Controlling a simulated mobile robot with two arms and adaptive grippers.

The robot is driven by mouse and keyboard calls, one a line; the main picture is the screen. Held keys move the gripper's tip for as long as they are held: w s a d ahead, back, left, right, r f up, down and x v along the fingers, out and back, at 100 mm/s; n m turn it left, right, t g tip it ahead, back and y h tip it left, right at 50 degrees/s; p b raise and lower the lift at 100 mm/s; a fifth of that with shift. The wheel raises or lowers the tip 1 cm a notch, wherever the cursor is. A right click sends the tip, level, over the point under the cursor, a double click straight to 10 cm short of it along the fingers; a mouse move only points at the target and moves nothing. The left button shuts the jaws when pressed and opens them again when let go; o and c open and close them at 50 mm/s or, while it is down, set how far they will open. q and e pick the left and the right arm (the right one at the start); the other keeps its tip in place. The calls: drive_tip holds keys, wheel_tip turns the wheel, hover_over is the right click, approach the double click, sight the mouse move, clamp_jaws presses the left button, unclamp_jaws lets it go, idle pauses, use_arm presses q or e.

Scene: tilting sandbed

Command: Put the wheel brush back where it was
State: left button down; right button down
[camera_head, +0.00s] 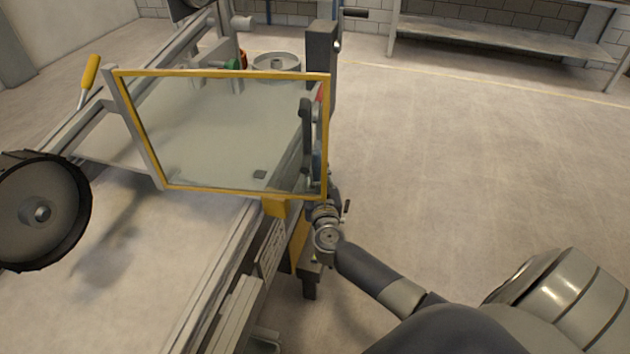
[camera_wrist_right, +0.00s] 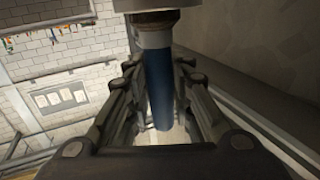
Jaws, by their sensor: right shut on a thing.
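My right gripper (camera_head: 318,175) is at the right edge of a yellow-framed clear panel, partly hidden by the frame. In the right wrist view its two dark fingers (camera_wrist_right: 158,80) are shut on a blue cylindrical handle (camera_wrist_right: 158,92) with a pale collar and a dark ring at its upper end. I take this handle as part of the wheel brush; its head is not clear in either view. A bit of blue also shows beside the panel's right edge in the head view. My left gripper is not in view.
The yellow-framed panel (camera_head: 245,193) stands over the sandbed's rail. A black-rimmed wheel (camera_head: 42,212) is at the left, and a yellow-handled lever (camera_head: 90,72) is behind it. A grey post with a crank (camera_head: 322,50) rises behind the panel. Open floor (camera_head: 460,150) lies to the right.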

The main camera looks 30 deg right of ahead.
wheel_tip(320, 180, down, 2)
drive_tip(key=shift+f, duration=0.1)
drive_tip(key=shift+w+a+f+b, duration=0.2)
drive_tip(key=shift+f+b, duration=0.1)
drive_tip(key=shift+b, duration=0.1)
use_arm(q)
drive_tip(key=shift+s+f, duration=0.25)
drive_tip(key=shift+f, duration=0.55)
use_arm(e)
drive_tip(key=shift+r, duration=0.1)
drive_tip(key=c, duration=1.4)
unclamp_jaws()
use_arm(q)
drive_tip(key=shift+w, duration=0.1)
